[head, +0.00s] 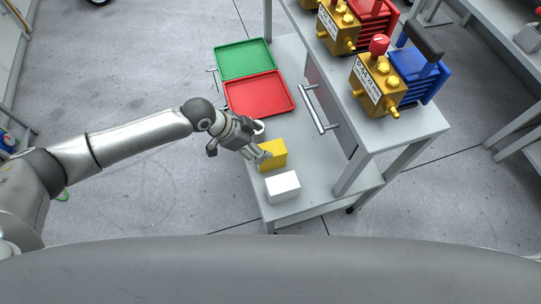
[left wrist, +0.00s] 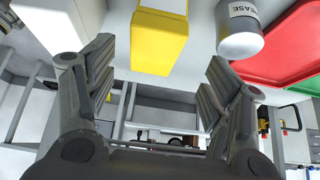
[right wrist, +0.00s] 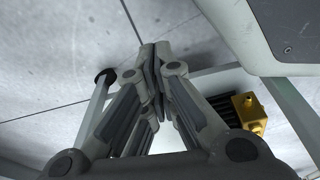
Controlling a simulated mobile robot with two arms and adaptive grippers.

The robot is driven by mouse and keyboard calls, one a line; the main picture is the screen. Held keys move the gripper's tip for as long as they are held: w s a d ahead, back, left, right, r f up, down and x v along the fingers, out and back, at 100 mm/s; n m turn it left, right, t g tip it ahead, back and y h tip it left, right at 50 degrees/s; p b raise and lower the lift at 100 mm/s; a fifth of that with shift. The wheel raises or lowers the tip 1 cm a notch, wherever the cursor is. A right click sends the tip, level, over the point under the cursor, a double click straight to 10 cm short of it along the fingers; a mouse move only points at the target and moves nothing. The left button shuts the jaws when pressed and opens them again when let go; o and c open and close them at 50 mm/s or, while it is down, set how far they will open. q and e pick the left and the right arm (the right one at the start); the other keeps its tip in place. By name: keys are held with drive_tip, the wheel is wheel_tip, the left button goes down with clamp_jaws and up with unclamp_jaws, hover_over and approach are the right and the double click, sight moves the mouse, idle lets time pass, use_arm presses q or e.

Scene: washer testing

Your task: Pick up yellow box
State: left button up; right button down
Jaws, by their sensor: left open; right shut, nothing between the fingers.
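The yellow box (head: 273,154) stands on the cart's lower shelf in the head view, just behind a white box (head: 283,187). My left gripper (head: 262,158) is at the yellow box's left side, partly overlapping it in the picture. In the left wrist view the yellow box (left wrist: 159,40) shows ahead of my open fingers (left wrist: 155,85), near the top, between their directions. Nothing is between the fingers. My right gripper (right wrist: 155,75) is shut and empty in the right wrist view. It does not show in the head view.
A red tray (head: 259,94) and a green tray (head: 245,60) lie further back on the shelf. The raised tabletop (head: 415,125) with pump-like units and a handle (head: 319,109) is to the right.

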sight(267, 148)
use_arm(q)
drive_tip(key=b+x, duration=0.1)
drive_tip(key=x, duration=0.6)
drive_tip(key=b+x, duration=0.1)
drive_tip(key=x, duration=0.1)
drive_tip(key=shift+s+d, duration=0.15)
drive_tip(key=shift+s, duration=0.15)
drive_tip(key=shift+x, duration=0.8)
use_arm(e)
drive_tip(key=w+r, duration=0.4)
drive_tip(key=r, duration=0.2)
drive_tip(key=shift+w+a+t, duration=0.3)
drive_tip(key=shift+w+a, duration=0.05)
drive_tip(key=shift+w, duration=0.05)
use_arm(q)
drive_tip(key=shift+c, duration=0.5)
drive_tip(key=c, duration=1)
